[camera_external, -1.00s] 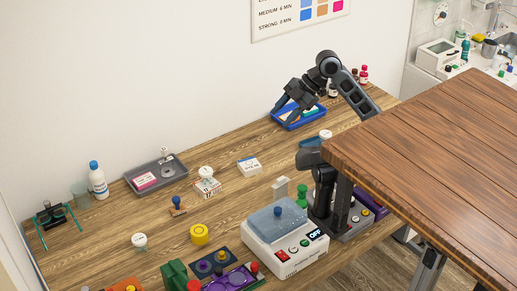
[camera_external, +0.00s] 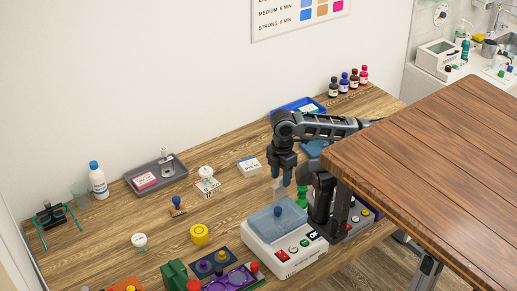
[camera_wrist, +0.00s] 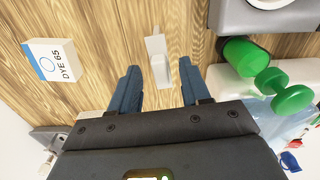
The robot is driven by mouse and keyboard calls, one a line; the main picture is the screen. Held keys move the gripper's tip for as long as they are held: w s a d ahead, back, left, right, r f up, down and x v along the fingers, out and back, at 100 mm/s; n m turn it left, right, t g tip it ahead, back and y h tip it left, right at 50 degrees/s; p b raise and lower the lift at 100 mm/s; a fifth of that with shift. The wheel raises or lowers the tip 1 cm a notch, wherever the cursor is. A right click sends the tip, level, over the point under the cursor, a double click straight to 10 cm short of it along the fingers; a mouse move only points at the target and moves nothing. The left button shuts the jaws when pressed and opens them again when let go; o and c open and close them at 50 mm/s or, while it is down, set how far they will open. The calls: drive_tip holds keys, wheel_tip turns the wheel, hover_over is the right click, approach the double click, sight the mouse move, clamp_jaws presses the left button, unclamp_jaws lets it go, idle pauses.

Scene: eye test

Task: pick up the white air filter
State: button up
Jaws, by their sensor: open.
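A small pale white piece with an upright part and a flat foot, which looks like the white air filter (camera_wrist: 157,45), stands on the wooden table. In the wrist view it lies ahead of and between the blue fingertips of my gripper (camera_wrist: 159,68), with space on both sides. In the external view my gripper (camera_external: 281,180) points down, open and empty, right above the filter (camera_external: 277,192), close to the white machine. The fingers partly hide the filter there. I cannot tell the exact height of the fingertips over it.
A white machine (camera_external: 291,262) with a blue lid and a green knobbed object (camera_wrist: 290,98) stand close on the right in the wrist view. A white DYE 65 box (camera_wrist: 51,62) lies to the left. Bare tabletop separates the box and filter.

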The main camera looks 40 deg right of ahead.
sight(281, 188)
drive_tip(key=shift+f, duration=1.3)
drive_tip(key=shift+c, duration=0.4)
clamp_jaws()
